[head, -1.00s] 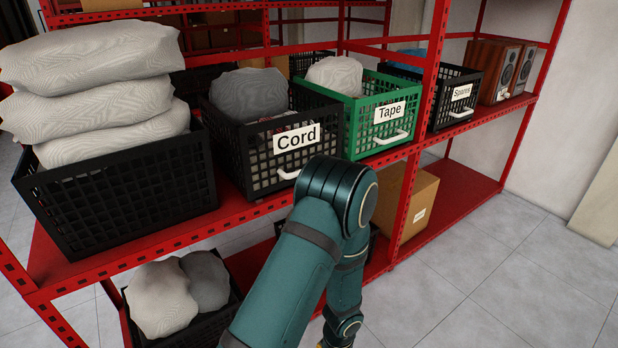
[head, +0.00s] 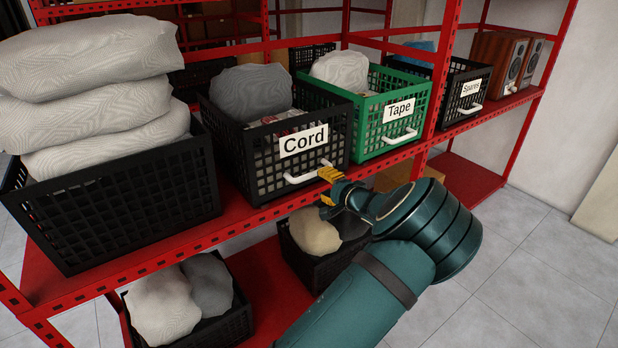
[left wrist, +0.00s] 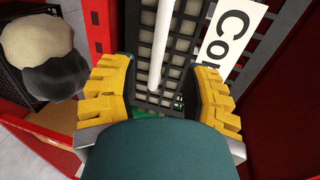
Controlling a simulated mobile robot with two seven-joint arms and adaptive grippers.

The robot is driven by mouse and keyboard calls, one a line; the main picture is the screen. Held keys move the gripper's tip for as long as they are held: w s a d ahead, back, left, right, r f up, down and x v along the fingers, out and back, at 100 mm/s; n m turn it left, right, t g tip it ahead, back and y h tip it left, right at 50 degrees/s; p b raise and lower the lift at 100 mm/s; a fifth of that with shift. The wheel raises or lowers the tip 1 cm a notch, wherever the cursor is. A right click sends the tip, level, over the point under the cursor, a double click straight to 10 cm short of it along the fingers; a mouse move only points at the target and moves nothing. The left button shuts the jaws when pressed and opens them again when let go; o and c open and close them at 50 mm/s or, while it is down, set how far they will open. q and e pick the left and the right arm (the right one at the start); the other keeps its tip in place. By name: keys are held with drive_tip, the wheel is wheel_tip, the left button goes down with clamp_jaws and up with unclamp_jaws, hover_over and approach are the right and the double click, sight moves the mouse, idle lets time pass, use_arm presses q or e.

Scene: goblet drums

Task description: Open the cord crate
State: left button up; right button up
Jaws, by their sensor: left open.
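The cord crate (head: 262,176) is a black mesh crate on the red middle shelf, with a white "Cord" label (head: 303,140) and a white bar handle (head: 304,175) on its front. A grey sack (head: 251,92) shows at its top. My left gripper (head: 328,187), with yellow fingers, is at the right end of the handle. In the left wrist view, the gripper (left wrist: 163,88) is open and the handle (left wrist: 161,38) runs into the gap between its fingers, in front of the crate's mesh (left wrist: 184,48). Contact cannot be told. My right gripper is not in view.
The green Tape crate (head: 378,143) stands close on the right, then the black Spares crate (head: 455,112) and wooden speakers (head: 500,68). A black crate (head: 110,205) with stacked sacks stands left. Sack-filled crates (head: 215,325) are on the lower shelf. Floor at right is clear.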

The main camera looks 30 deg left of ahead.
sight(311, 176)
use_arm(q)
drive_tip(key=x, duration=0.8)
drive_tip(key=shift+w+a+b, duration=0.1)
drive_tip(key=shift+a+b, duration=0.15)
drive_tip(key=shift+b, duration=0.05)
drive_tip(key=shift+c, duration=0.4)
clamp_jaws()
